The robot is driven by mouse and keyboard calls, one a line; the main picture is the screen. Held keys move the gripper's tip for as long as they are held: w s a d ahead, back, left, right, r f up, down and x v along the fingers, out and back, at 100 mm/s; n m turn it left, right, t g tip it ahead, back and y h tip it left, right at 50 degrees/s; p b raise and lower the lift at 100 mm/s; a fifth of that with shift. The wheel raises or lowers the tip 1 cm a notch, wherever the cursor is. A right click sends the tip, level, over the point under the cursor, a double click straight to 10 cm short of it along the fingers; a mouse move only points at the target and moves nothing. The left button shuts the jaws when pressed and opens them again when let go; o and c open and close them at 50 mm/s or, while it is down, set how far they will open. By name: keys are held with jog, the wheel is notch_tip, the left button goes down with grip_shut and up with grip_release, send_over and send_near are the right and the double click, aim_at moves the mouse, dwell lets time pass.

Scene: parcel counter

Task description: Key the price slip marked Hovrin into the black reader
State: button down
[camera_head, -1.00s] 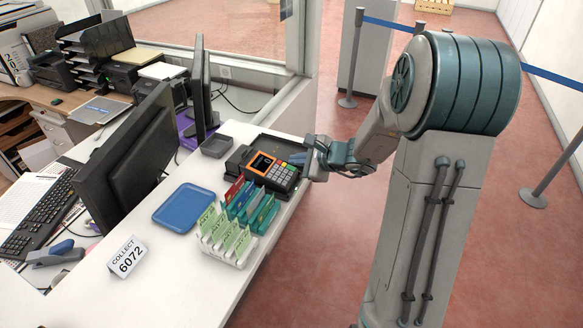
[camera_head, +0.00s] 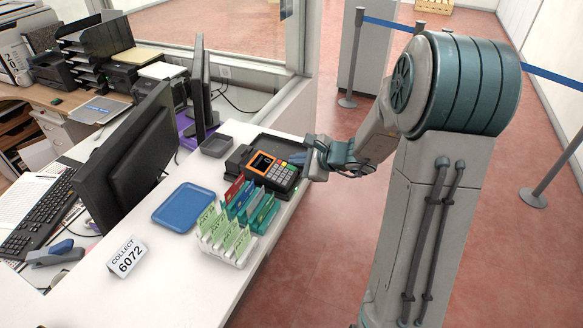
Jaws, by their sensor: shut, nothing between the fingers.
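The card reader (camera_head: 283,171) is black with an orange frame around its small screen and a keypad with coloured keys. It lies on the white counter. My gripper (camera_head: 311,158) is at the reader's far right edge, close to the keypad; I cannot tell whether it touches. It is shut and empty. Several green price slips (camera_head: 226,233) stand upright in a white rack in front of the reader. Their writing is too small to read, so I cannot tell which is marked Hovrin.
Red, blue and teal cards (camera_head: 250,203) stand between the slips and the reader. Monitors (camera_head: 128,150) stand to the left. The counter's front left is clear.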

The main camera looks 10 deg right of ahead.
jog(key=shift+a+f+b, duration=0.1)
jog(key=shift+f+b, duration=0.35)
jog(key=shift+b, duration=0.05)
jog(key=shift+w+f+b, duration=0.1)
jog(key=shift+f+b, duration=0.1)
jog(key=shift+b, duration=0.2)
dwell(0.4)
jog(key=shift+r, duration=0.15)
jog(key=shift+r+p, duration=0.35)
jog(key=shift+r, duration=0.2)
jog(key=r+p, duration=0.2)
jog(key=r, duration=0.1)
jog(key=s+d+r+p, duration=0.1)
jog(key=r, duration=0.1)
dwell(0.4)
dwell(0.4)
